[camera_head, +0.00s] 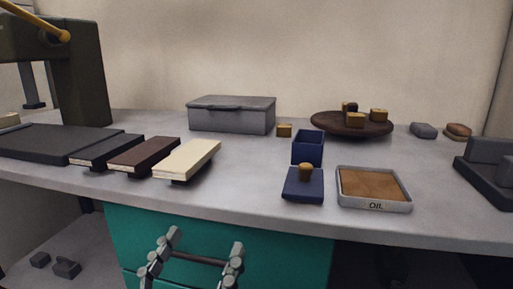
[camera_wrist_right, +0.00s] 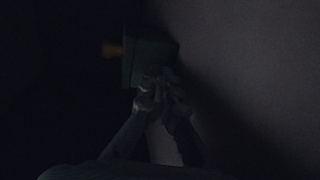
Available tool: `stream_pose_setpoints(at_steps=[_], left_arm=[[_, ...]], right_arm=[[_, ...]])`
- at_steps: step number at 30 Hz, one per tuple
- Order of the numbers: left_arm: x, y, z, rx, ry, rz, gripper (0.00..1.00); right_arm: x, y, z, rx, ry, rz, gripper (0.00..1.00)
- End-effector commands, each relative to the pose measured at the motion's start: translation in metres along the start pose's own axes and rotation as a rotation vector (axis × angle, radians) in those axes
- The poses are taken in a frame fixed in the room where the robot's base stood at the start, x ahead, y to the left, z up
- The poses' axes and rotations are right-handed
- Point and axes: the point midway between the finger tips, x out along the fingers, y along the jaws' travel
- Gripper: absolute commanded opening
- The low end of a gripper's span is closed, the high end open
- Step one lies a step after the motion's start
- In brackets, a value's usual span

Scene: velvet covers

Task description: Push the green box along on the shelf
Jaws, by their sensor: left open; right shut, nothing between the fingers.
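The right gripper and this box cannot be made out in the head view. My left gripper (camera_head: 205,242) is open, low in the head view, its fingers spread in front of the teal drawer front (camera_head: 270,243) below the tabletop. A dark bar (camera_head: 200,259) shows between those fingers.
A pale surface (camera_wrist_right: 255,70) fills the wrist view's right side; its left is black. The grey tabletop (camera_head: 250,180) holds books (camera_head: 190,157), a grey case (camera_head: 232,115), a blue box (camera_head: 308,148), an oil tray (camera_head: 374,187) and a round board (camera_head: 335,125).

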Motion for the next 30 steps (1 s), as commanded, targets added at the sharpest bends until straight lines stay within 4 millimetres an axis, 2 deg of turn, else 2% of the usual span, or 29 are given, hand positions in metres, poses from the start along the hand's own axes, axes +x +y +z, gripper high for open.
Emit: stream_pose_setpoints(at_steps=[5, 24, 30], left_arm=[[0.001, -0.001, 0.001, 0.002, 0.001, -0.001, 0.79], [-0.001, 0.000, 0.002, 0.001, 0.000, 0.000, 0.79], [0.000, 0.000, 0.000, 0.000, 0.000, 0.000, 0.79]], right_arm=[[0.004, 0.001, 0.000, 0.000, 0.000, 0.001, 0.00], [0.041, 0.010, 0.000, 0.000, 0.000, 0.001, 0.00], [0.032, 0.008, -0.001, 0.001, 0.001, -0.002, 0.00]])
